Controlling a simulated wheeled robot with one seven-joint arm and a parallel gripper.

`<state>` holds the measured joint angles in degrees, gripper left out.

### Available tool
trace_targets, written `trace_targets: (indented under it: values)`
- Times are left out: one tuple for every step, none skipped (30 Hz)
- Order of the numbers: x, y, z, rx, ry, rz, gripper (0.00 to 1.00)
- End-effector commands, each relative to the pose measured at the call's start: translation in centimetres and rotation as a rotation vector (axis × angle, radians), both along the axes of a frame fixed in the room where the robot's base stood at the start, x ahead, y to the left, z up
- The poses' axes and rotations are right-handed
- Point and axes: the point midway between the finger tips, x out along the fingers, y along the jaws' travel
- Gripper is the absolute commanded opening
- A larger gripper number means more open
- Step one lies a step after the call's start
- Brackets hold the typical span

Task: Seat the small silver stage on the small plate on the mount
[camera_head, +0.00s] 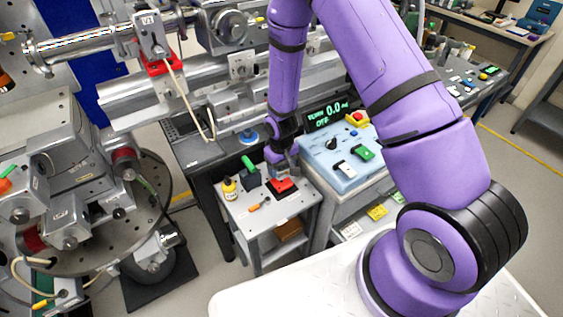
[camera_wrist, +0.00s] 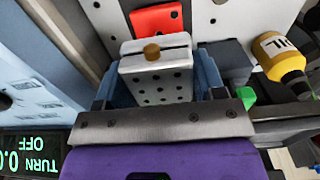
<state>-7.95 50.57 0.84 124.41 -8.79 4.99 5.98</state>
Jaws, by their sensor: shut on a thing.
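The small silver stage (camera_wrist: 156,86), a block with rows of dark holes and a brass knob on one side, is between my gripper's fingers in the wrist view. My gripper (camera_wrist: 160,88) is shut on it, with a blue-grey finger on each side. A red plate with dark holes (camera_wrist: 157,19) lies just beyond the stage, partly hidden by it. In the head view the red plate (camera_head: 283,185) is on the small cart, and my gripper (camera_head: 281,165) is just above it. Whether the stage touches the plate, I cannot tell. I cannot make out a separate mount.
The cart top (camera_head: 290,206) also holds a yellow bottle (camera_head: 229,188), a green-handled dark block (camera_head: 250,177) and an orange-handled tool (camera_head: 260,204). A light-blue control box (camera_head: 335,160) with a lit display stands close on the right. The cart's front is mostly clear.

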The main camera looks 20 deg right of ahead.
Motion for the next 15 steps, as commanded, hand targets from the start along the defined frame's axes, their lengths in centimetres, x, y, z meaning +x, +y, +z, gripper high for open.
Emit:
trace_targets:
  values:
    - [0.0,0.0,-0.5,0.000,0.001,0.000,0.26]
    - [0.0,0.0,-0.7,0.000,0.002,0.000,0.26]
    - [-0.1,0.0,-1.1,0.000,0.002,0.000,0.26]
    - [-0.1,0.0,-1.4,-0.001,0.003,0.000,0.26]
    - [-0.1,0.0,-1.6,-0.001,0.003,0.000,0.26]
    - [-0.1,0.0,-1.9,0.000,0.002,0.000,0.26]
    - [0.0,0.0,-2.1,0.000,0.001,0.000,0.26]
    - [0.0,0.0,-2.3,0.000,0.001,0.000,0.26]
    - [0.0,0.0,-2.6,0.000,0.002,0.000,0.26]
    - [0.0,0.0,-2.8,0.000,0.002,0.000,0.26]
    - [0.0,0.0,-3.0,0.000,0.001,0.000,0.26]
    - [0.0,0.0,-3.2,0.000,0.001,0.000,0.26]
    - [0.0,0.0,-3.3,0.000,0.001,0.000,0.26]
    - [0.0,0.0,-3.4,0.000,0.001,0.000,0.26]
    - [0.0,0.0,-3.5,0.000,0.001,0.000,0.26]
